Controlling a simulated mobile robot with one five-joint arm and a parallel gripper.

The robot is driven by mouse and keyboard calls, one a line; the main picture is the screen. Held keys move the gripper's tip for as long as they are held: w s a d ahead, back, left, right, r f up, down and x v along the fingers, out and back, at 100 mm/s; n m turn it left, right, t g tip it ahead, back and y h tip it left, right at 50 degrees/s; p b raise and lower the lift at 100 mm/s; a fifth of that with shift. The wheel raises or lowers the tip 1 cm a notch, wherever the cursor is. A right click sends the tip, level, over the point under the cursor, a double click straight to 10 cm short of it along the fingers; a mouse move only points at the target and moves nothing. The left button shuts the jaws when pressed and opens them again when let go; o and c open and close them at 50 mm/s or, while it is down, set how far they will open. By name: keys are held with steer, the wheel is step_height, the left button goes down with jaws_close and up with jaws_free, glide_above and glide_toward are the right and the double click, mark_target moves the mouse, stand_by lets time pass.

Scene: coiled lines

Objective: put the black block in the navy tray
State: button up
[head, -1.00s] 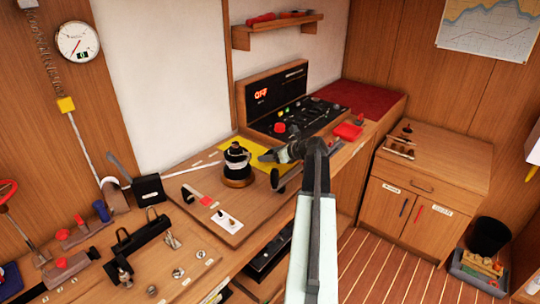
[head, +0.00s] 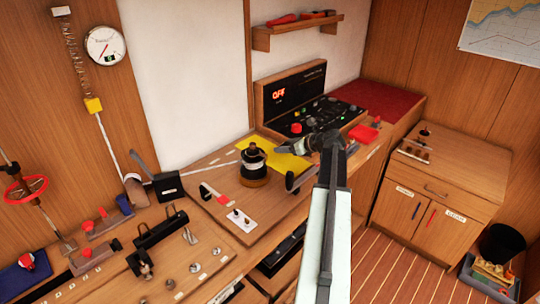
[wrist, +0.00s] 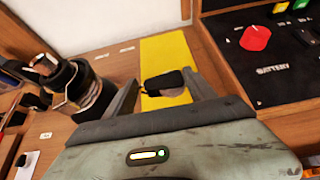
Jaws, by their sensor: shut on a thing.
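My gripper (head: 283,154) is above the yellow mat on the bench, just right of the black winch-like drum. In the wrist view its two fingers (wrist: 160,84) are closed on a small black block (wrist: 166,80), with the yellow mat behind it. In the head view the block cannot be told apart from the dark gripper. A navy, flat, tray-like thing (head: 14,284) lies at the lower left edge of the head view, partly cut off. A red and white object stands on or in it. It is far to the left of my gripper.
The black drum (head: 254,165) stands close left of my gripper. The control panel (head: 308,105) with a red knob is behind and right. Levers, a black rail (head: 160,230) and metal fittings crowd the bench toward the left. A yellow mat (head: 290,166) lies under the gripper.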

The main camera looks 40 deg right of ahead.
steer(key=shift+f+b, duration=2.7)
steer(key=shift+f, duration=0.75)
steer(key=o, duration=1.7)
steer(key=shift+r, duration=0.1)
